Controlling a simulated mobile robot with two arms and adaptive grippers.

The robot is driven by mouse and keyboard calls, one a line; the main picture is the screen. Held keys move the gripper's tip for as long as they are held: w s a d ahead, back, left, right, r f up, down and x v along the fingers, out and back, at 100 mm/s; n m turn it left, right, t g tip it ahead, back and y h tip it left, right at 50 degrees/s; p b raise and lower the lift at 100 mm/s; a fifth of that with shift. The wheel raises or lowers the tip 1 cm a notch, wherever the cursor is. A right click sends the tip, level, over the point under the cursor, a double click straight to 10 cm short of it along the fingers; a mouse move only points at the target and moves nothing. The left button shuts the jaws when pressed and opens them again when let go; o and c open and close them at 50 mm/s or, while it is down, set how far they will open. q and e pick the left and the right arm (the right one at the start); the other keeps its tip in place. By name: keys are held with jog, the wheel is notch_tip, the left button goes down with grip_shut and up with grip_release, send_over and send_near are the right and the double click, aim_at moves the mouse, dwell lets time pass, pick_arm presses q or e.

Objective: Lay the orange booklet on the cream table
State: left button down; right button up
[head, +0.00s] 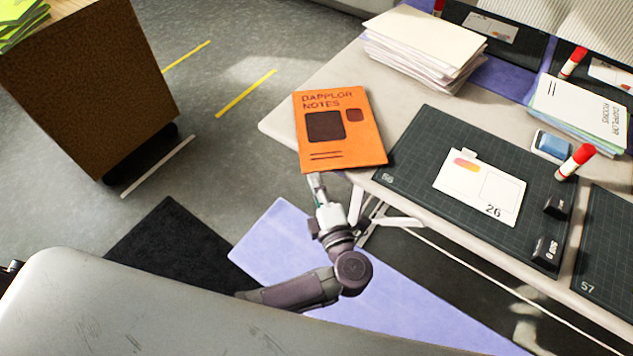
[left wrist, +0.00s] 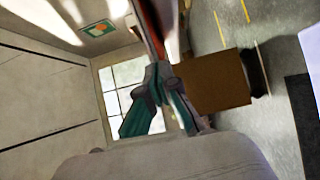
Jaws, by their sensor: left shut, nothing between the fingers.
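The orange booklet (head: 340,130), with a dark square and the words "Dapplor Notes", shows face up over the near left corner of the cream table (head: 335,74). Its near left part reaches past the table's edge. I cannot tell whether it lies flat on the top or is a little above it. My left gripper (head: 315,180) is at the booklet's near edge, shut, with its tips close to or touching it. In the left wrist view, the gripper (left wrist: 158,98) has a thin reddish strip beyond its fingers, perhaps the booklet edge-on. My right gripper is not in view.
A paper stack (head: 425,48) stands behind the booklet. A dark cutting mat (head: 415,145) with a white card (head: 478,186) lies to its right. Red-capped markers, a blue-topped block (head: 551,145) and small black blocks stand farther right. A brown cabinet (head: 90,85) stands across the floor at left.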

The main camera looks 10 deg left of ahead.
pick_arm(q)
jog(key=shift+d, duration=0.1)
jog(key=shift+w+d+b, duration=0.25)
jog(key=shift+w+b, duration=0.15)
jog(key=shift+w, duration=0.8)
jog(key=shift+s, duration=0.15)
